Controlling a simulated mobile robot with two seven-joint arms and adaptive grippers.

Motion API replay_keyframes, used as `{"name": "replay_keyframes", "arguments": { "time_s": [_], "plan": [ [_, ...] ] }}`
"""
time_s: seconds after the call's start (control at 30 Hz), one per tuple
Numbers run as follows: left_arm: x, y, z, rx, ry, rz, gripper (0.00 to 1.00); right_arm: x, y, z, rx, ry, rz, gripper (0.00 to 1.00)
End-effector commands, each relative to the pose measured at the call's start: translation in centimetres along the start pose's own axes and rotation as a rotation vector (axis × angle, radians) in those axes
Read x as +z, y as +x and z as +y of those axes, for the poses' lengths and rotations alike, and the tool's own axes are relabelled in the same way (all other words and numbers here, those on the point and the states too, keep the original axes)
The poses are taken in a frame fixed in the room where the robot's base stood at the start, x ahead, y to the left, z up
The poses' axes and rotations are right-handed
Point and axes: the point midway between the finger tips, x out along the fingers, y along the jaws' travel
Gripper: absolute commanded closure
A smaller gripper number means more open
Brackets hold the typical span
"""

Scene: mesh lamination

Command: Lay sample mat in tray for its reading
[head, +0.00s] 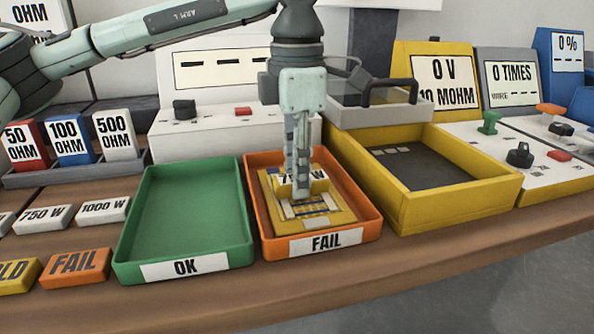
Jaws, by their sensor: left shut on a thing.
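The sample mat (320,218), a flat yellow square with a pale and blue patterned patch, lies in the orange FAIL tray (262,222). A raised yellow block with a white label, partly hidden but ending in W, stands on its middle. My left gripper (300,190) points straight down and is shut at this block. The fingers hide part of the block and mat, and I cannot tell whether the mat touches the tray floor. A yellow-walled tray (455,205) with a dark floor stands to the right, with no mat in it. My right gripper is not in view.
The green OK tray (185,215) is empty, left of the orange one. A grey lid with a dark handle (390,92) is behind the yellow tray. A meter (445,82) reads 0 V, 10 MOHM. Labelled blocks (75,268) lie at left; the table's front edge is close.

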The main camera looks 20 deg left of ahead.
Motion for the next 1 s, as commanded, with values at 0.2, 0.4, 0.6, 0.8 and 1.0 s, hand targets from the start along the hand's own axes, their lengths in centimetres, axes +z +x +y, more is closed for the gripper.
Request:
{"name": "replay_keyframes", "arguments": {
  "time_s": [0.2, 0.4, 0.6, 0.8, 1.0],
  "plan": [
    [0.0, 0.1, 0.0, 0.0, 0.0, -0.001, 1.0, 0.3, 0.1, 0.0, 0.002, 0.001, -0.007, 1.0],
    [0.0, 0.2, 0.0, 0.0, 0.0, 0.0, 0.66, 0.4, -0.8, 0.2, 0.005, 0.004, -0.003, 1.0],
    [0.0, 0.2, 0.0, 0.0, 0.0, 0.0, 0.54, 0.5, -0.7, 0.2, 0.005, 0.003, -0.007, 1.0],
    [0.0, 0.1, 0.0, 0.0, 0.0, 0.0, 0.54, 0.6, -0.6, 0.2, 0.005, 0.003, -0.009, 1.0],
    [0.1, -1.9, 0.0, 0.003, 0.0, -0.002, 0.54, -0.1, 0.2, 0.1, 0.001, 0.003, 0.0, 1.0]
  ]
}}
